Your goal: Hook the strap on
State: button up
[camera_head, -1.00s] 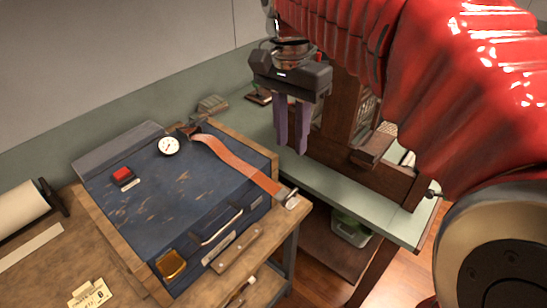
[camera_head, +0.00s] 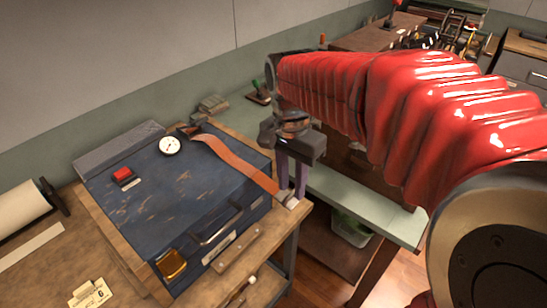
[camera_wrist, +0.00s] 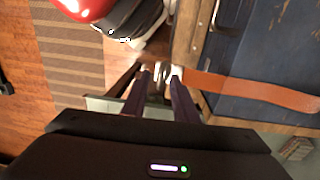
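An orange-brown strap (camera_head: 236,162) lies across the lid of a blue case (camera_head: 190,190) and runs to its front right edge. In the wrist view the strap (camera_wrist: 250,91) ends in a small metal end piece (camera_wrist: 160,71). My gripper (camera_head: 290,197) points down beside the case's front right corner, at the strap's end. In the wrist view its fingertips (camera_wrist: 160,78) are apart, with the metal piece showing between or just beyond them. I cannot tell whether they touch it. In the head view the fingers partly hide the metal piece.
The case sits on a wooden bench with a round gauge (camera_head: 169,146), a red button (camera_head: 122,174) and a yellow brass-like piece (camera_head: 171,265). A paper roll (camera_head: 22,206) lies at left. A green-topped table (camera_head: 365,205) stands close at right. A gap shows floor between them.

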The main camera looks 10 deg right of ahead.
jog(key=shift+f, duration=0.35)
jog(key=shift+c, duration=0.2)
grip_shut()
dwell(1.0)
